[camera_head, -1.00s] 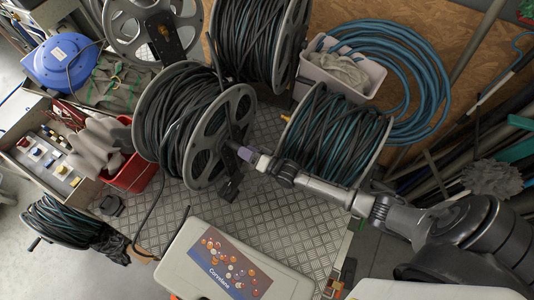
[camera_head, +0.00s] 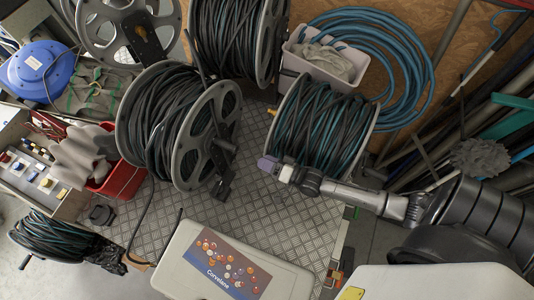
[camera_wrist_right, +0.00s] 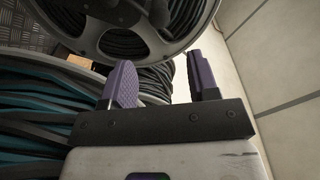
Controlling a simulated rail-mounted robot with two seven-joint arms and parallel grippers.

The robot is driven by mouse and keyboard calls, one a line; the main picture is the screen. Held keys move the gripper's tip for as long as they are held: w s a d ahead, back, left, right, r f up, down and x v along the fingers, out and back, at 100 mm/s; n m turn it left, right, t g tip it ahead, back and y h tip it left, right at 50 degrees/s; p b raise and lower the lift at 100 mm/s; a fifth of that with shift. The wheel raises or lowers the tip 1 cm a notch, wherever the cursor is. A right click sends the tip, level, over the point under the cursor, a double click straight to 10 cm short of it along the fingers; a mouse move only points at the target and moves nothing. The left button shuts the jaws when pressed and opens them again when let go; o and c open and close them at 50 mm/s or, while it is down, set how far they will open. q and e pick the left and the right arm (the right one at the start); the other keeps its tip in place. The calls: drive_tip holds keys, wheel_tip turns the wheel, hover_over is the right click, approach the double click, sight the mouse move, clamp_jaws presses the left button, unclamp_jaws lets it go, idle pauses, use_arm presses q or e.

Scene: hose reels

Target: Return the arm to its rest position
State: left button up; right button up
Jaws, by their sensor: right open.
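My right arm comes in from the right in the head view. Its gripper (camera_head: 266,165) is beside the lower left side of the middle hose reel (camera_head: 320,125), which is wound with black and teal hose. In the right wrist view the two purple fingers of the gripper (camera_wrist_right: 160,82) stand apart with nothing between them. Black and teal hose (camera_wrist_right: 35,120) lies close at the left there, and a grey reel flange (camera_wrist_right: 130,45) is beyond the fingers. The left gripper is not in view.
A grey-flanged reel of black hose (camera_head: 207,135) stands left of the gripper. A white case labelled Corvolane (camera_head: 190,278) lies in front on the chequered metal plate (camera_head: 285,215). A red bin (camera_head: 125,178) is at the left. Rods and pipes lean at the right.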

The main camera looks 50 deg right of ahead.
idle(0.4)
drive_tip(key=s+f+n+g+h, duration=0.4)
drive_tip(key=s+f+n+g, duration=0.15)
drive_tip(key=n+g, duration=0.55)
drive_tip(key=s+a+r+g+p, duration=0.1)
drive_tip(key=s+r+p, duration=0.4)
drive_tip(key=r, duration=0.5)
drive_tip(key=s+a+r+m+g+h+p, duration=0.1)
drive_tip(key=s+a+r+p, duration=0.3)
drive_tip(key=s+r+p, duration=0.2)
wheel_tip(320, 180, up, 5)
drive_tip(key=shift+s+a+f+g, duration=0.1)
drive_tip(key=shift+s+a+g, duration=0.25)
drive_tip(key=shift+s, duration=0.7)
